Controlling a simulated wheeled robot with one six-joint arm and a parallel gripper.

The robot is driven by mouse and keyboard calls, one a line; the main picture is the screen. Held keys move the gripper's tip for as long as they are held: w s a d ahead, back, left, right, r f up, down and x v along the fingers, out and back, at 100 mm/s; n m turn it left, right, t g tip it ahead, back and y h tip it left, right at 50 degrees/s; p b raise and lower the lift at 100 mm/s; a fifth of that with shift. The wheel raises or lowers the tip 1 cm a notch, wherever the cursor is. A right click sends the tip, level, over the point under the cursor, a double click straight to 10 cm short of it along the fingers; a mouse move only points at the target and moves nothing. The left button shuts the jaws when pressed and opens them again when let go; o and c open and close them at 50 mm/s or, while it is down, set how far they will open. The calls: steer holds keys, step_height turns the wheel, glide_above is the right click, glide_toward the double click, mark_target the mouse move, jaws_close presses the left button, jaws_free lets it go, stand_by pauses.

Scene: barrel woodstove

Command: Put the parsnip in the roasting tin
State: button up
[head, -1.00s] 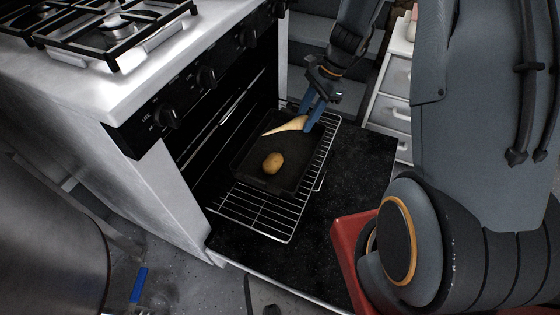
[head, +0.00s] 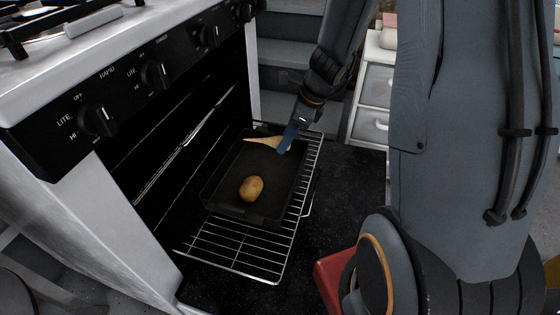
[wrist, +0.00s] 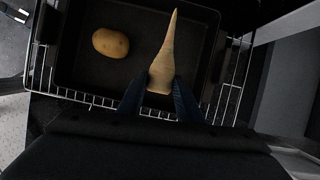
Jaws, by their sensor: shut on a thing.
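The parsnip (head: 264,142) is pale and tapered. My gripper (head: 288,139) is shut on its thick end, and its thin end points left in the head view. The wrist view shows the parsnip (wrist: 164,58) between my blue fingers (wrist: 160,98), over the tin's floor. The dark roasting tin (head: 274,204) sits on the pulled-out oven rack. A potato (head: 251,189) lies in the tin, and the wrist view shows it left of the parsnip (wrist: 110,43). I cannot tell whether the parsnip touches the tin.
The wire rack (head: 239,252) extends over the open black oven door (head: 349,185). A red object (head: 330,281) is at the bottom, near my arm. White drawers (head: 370,124) stand behind.

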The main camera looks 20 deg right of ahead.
steer(key=shift+f+b, duration=1.25)
steer(key=shift+f, duration=1.55)
steer(key=shift+f, duration=0.1)
steer(key=shift+f+b, duration=0.35)
steer(key=shift+f, duration=0.05)
steer(key=shift+f, duration=0.1)
steer(key=o, duration=1)
steer(key=shift+o, duration=0.2)
